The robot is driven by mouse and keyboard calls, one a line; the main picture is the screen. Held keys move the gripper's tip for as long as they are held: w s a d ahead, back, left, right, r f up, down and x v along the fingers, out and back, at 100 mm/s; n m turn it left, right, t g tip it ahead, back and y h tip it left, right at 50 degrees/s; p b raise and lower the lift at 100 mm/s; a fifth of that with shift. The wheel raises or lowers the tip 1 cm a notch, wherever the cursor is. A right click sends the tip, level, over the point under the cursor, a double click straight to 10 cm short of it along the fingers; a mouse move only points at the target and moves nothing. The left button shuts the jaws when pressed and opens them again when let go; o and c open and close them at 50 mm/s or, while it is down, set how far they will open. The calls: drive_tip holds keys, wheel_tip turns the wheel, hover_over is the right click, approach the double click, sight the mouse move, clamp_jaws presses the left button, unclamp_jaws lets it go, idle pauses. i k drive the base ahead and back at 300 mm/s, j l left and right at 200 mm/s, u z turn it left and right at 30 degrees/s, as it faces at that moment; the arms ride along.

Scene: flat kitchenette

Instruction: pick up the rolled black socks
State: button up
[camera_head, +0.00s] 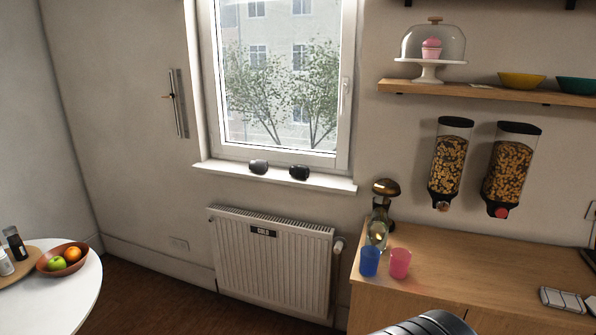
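Two small dark rolled bundles lie on the white windowsill. The left bundle (258,166) is dark grey to black and rounded. The right bundle (299,172) is black, with a slightly lighter patch. Both look like rolled socks, but they are too small for me to tell which is the rolled black socks. They lie apart, with a short gap between them. My gripper is not in view; only a grey and black ribbed part, likely of my arm, shows at the bottom edge, far from the sill.
A radiator (270,262) hangs below the windowsill (225,171). On the wooden counter (460,280) at right stand a blue cup (370,261), a pink cup (400,262) and a glass bottle. Dispensers and a shelf (480,92) are above. A white table (85,290) with a fruit bowl is at left.

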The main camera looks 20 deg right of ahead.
sight(300, 173)
drive_tip(key=i+z, duration=0.15)
drive_tip(key=i, duration=0.4)
drive_tip(key=i+j+z, duration=0.15)
drive_tip(key=i, duration=0.45)
drive_tip(key=i+j+z, duration=0.15)
drive_tip(key=i, duration=0.4)
drive_tip(key=i+j+z, duration=0.1)
drive_tip(key=i+j, duration=0.3)
drive_tip(key=i, duration=0.15)
drive_tip(key=i+j+z, duration=0.15)
drive_tip(key=i+j, duration=0.15)
drive_tip(key=i, duration=0.25)
drive_tip(key=i+j+z, duration=0.15)
drive_tip(key=i+j, duration=0.2)
drive_tip(key=i, duration=0.15)
